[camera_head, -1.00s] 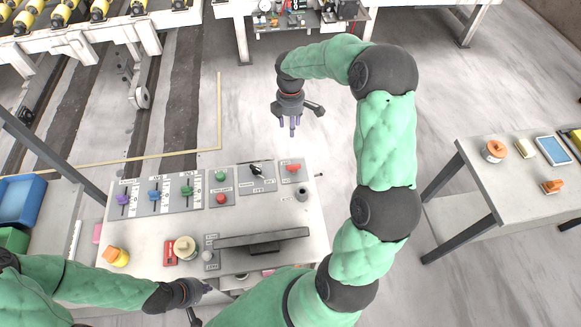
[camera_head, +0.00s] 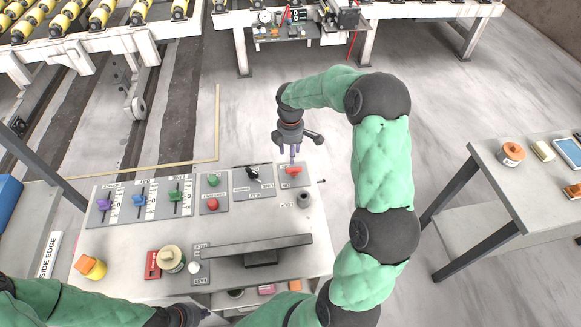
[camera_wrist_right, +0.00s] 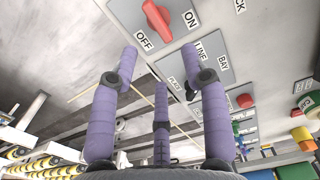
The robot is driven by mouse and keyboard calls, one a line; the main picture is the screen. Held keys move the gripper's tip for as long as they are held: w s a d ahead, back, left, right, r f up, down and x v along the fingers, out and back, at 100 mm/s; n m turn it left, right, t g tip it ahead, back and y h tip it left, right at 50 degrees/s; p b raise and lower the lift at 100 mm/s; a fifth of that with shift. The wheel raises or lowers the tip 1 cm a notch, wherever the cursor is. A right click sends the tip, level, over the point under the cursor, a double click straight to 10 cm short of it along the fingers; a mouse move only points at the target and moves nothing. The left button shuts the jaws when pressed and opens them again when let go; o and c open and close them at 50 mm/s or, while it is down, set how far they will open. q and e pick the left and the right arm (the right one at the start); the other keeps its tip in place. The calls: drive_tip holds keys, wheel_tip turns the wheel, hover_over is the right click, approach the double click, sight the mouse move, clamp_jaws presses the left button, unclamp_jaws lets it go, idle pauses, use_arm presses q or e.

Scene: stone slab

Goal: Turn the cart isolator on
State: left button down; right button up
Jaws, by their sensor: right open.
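The red rotary switch (camera_head: 292,170), with a plate marked OFF and ON, sits at the right end of the row of controls on the panel table. It shows large in the right wrist view (camera_wrist_right: 157,20), its handle slanted near the two labels.
A black selector switch (camera_head: 253,174) and green (camera_head: 213,181) and red (camera_head: 212,204) buttons stand left of the red switch. Several coloured levers are further left. A dark raised bar (camera_head: 257,245) lies in front. A side table (camera_head: 490,165) stands at right.

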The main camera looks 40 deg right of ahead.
sight(294, 170)
wheel_tip(294, 170, down, 8)
drive_tip(key=shift+f+b, duration=0.1)
drive_tip(key=shift+b, duration=0.35)
clamp_jaws()
